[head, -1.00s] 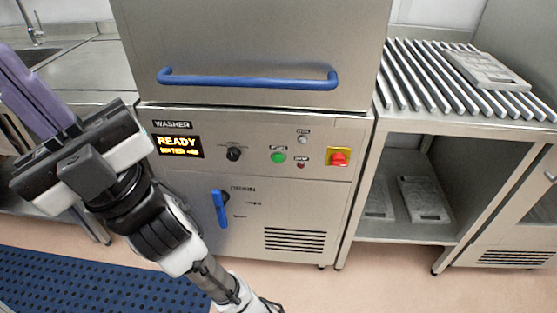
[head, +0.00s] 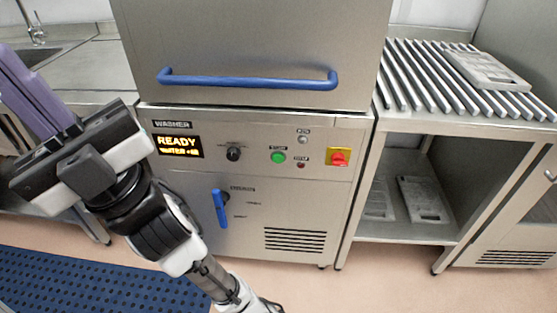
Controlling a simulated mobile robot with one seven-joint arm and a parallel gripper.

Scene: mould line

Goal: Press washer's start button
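The washer (head: 310,216) is a steel machine in the middle of the head view. Its green start button (head: 278,157) sits on the front panel, right of a black knob (head: 233,154). The lit display (head: 179,146) reads READY, with a smaller blurred line below. My gripper (head: 22,75) is at the far left, well apart from the button and pointing up and left. Purple finger-like pieces extend from it and are partly cut off by the picture edge. I cannot tell whether they are apart or closed. Nothing covers the button.
A red knob on a yellow plate (head: 339,158) and small lamps sit right of the button. A blue handle bar (head: 248,80) crosses the washer's upper front; a blue lever (head: 219,208) is below. A slatted rack (head: 425,85) stands right. A blue mat (head: 80,285) lies on the floor.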

